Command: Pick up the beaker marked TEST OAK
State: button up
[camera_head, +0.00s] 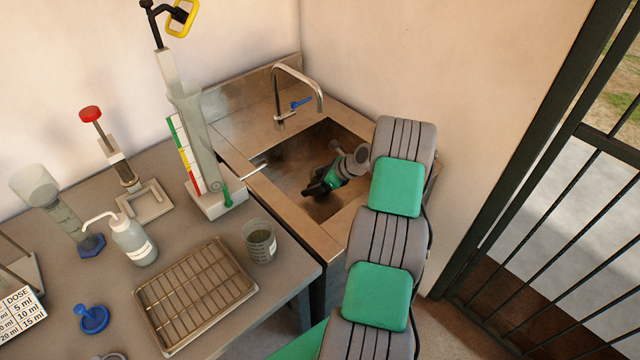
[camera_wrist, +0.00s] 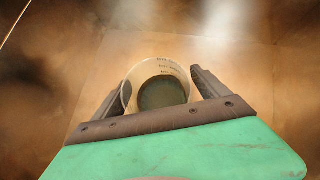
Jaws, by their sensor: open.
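My gripper (camera_head: 316,190) reaches down into the sink in the head view. In the wrist view my gripper (camera_wrist: 160,90) is open, with one dark finger on each side of a beaker (camera_wrist: 160,68). This beaker is pale and see-through, has a dark grey-green inside and small print near its far rim that I cannot read. I cannot tell whether the fingers touch it. It is not discernible in the head view, where my arm and gripper cover part of the sink. Another clear beaker (camera_head: 260,243) with a small unreadable label stands at the table's right edge.
The steel sink (camera_head: 287,180) has a tap (camera_head: 299,80) behind it and walls around my gripper. The table (camera_head: 190,225) at left holds a wire rack tray (camera_head: 197,297), a wash bottle (camera_head: 132,240), a tall column stand (camera_head: 196,130) and a plunger device (camera_head: 120,165).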

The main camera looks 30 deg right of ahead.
jog(key=shift+w+a+f, duration=0.1)
jog(key=shift+w+f, duration=0.05)
jog(key=shift+w, duration=0.05)
jog(key=c, duration=1.7)
